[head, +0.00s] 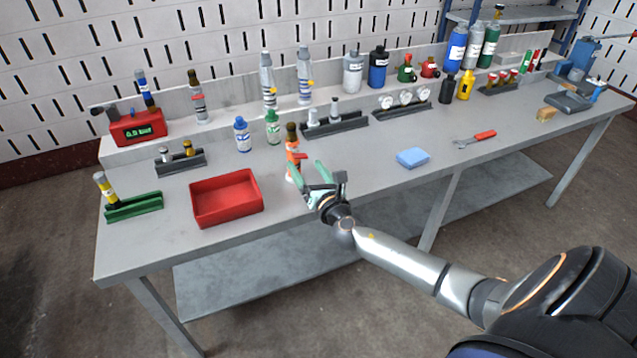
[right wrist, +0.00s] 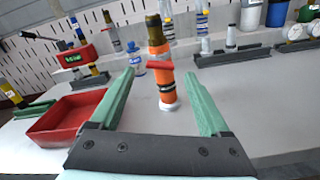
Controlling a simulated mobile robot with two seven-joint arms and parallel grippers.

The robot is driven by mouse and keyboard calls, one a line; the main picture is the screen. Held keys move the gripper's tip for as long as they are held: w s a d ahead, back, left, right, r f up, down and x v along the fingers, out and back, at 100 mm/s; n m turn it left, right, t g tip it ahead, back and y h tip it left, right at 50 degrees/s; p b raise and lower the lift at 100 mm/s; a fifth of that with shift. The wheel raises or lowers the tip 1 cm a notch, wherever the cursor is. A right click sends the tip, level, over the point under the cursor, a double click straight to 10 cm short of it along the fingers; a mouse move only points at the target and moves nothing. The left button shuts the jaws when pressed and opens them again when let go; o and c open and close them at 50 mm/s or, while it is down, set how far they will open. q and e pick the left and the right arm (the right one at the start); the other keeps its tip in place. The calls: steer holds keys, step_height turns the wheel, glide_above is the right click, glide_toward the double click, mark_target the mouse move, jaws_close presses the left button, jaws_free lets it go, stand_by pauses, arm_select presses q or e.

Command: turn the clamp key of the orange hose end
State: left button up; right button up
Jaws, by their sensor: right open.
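The orange hose end (head: 292,165) stands upright near the front of the grey bench, with a dark brown top. In the right wrist view the orange hose end (right wrist: 164,88) has a white foot and a dark band. No contact is visible. My left gripper is not in view.
A red tray (head: 226,212) lies left of the hose end. Blue (head: 242,136) and green-capped (head: 272,128) bottles stand behind it. A black rack (head: 338,126) is behind right. A blue sponge (head: 412,158) and red-handled wrench (head: 475,138) lie to the right, with bare bench between.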

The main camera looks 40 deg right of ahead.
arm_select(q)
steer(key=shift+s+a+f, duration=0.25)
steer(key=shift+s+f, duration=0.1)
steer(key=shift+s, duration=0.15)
arm_select(e)
steer(key=v, duration=0.7)
steer(key=shift+s, duration=0.3)
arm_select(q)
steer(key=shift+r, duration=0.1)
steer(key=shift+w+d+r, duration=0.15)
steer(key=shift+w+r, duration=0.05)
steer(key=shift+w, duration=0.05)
arm_select(e)
steer(key=shift+a, duration=0.1)
